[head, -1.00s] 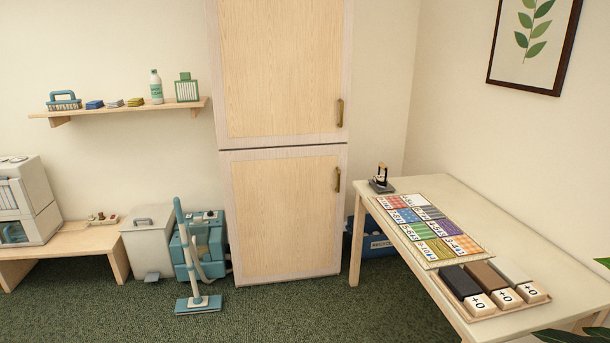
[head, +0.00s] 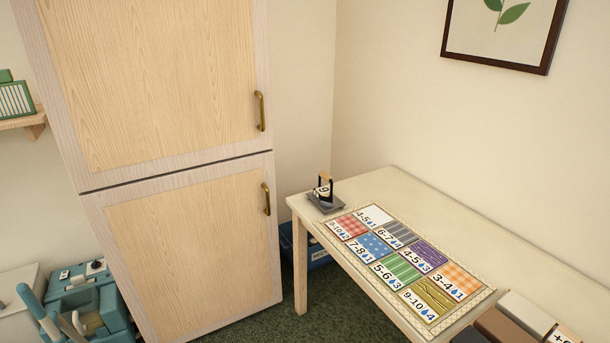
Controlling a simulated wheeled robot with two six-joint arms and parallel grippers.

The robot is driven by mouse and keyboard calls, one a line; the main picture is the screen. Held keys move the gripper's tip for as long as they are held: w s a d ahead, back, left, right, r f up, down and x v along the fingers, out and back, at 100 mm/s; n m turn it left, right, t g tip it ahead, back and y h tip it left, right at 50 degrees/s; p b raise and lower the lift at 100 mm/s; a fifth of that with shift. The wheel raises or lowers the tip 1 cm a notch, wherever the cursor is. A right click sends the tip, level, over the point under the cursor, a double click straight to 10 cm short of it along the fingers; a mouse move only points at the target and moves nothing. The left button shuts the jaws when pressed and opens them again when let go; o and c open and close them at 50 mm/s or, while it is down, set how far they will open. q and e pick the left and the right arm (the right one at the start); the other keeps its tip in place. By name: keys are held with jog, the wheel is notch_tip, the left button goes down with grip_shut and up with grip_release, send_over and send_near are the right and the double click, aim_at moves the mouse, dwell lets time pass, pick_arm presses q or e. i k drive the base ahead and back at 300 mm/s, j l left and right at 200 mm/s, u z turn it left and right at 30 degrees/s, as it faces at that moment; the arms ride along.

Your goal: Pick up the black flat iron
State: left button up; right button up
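The black flat iron (head: 324,188) stands on a dark grey flat rest (head: 326,204) at the far left corner of the cream table (head: 395,185). It has a light wooden handle on top and a white label with a number, partly readable as 9. Neither of my grippers shows in the head view.
A mat with patterned, numbered cards (head: 405,262) lies on the table in front of the iron. Colored blocks (head: 525,315) sit at the near right. A tall wooden cabinet (head: 190,240) stands left of the table. A blue bin (head: 315,248) is beneath the table.

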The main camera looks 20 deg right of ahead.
aim_at(324, 194)
jog(key=i+z, duration=0.1)
jog(key=i, duration=0.7)
jog(key=i+j+z, duration=0.15)
jog(key=i, duration=0.7)
